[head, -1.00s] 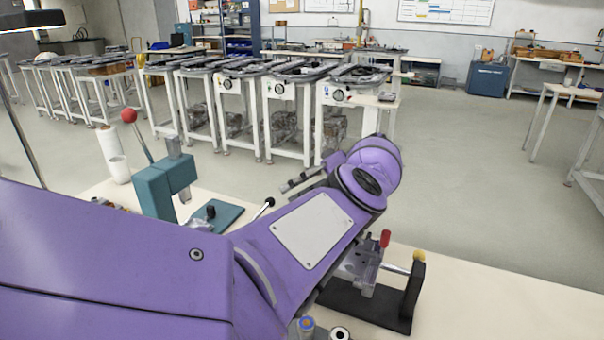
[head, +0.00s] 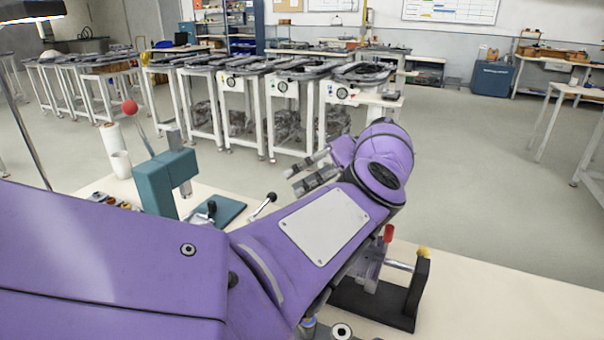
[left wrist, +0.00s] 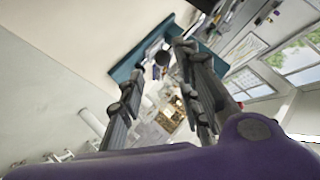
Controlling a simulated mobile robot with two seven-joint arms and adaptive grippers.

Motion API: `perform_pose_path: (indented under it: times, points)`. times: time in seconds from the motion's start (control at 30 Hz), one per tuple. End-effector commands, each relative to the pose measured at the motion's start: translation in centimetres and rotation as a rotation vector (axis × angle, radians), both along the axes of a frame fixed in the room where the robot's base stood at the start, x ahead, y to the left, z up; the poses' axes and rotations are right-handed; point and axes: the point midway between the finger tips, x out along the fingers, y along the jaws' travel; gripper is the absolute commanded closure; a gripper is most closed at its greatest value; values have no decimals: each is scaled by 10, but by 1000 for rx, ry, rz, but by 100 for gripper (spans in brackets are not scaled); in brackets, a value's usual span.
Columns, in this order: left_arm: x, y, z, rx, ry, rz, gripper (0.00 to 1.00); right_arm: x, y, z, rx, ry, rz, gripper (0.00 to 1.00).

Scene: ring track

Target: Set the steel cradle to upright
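The steel cradle (head: 368,272) is in the head view at lower right, on a black stand (head: 405,305) with a red knob (head: 389,233) and a yellow knob (head: 423,252). My left forearm hides much of the cradle, so its tilt cannot be told. My left gripper (head: 294,181) is beyond the arm, up and left of the cradle, with its fingers apart and nothing between them. In the left wrist view the fingers (left wrist: 158,62) also stand apart and empty. My right gripper is not in view.
A teal press (head: 158,185) with a red ball lever stands on the cream bench (head: 480,290), left of my gripper. White cups (head: 121,164) stand behind it. The bench right of the black stand is clear. White-legged tables (head: 300,95) stand beyond open floor.

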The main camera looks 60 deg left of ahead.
Motion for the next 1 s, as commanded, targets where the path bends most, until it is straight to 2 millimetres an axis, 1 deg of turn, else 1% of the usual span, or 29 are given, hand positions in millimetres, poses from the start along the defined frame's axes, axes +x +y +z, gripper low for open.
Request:
perform_pose_path:
  times: [0.03, 0.2, 0.3, 0.4, 0.53, 1.0]
  points:
    - [1, -1, 11, 2, -5, 1, 68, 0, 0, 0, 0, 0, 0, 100]
    - [1, 0, 45, 0, -5, 1, 68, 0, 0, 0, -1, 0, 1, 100]
    - [1, 0, 60, 0, -4, 0, 68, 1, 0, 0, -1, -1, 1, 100]
    - [1, 0, 70, 0, -3, 0, 68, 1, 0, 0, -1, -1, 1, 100]
    - [0, 0, 75, 0, -1, 0, 68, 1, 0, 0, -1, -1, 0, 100]
    - [0, 0, 75, 0, -1, 0, 68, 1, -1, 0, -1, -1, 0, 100]
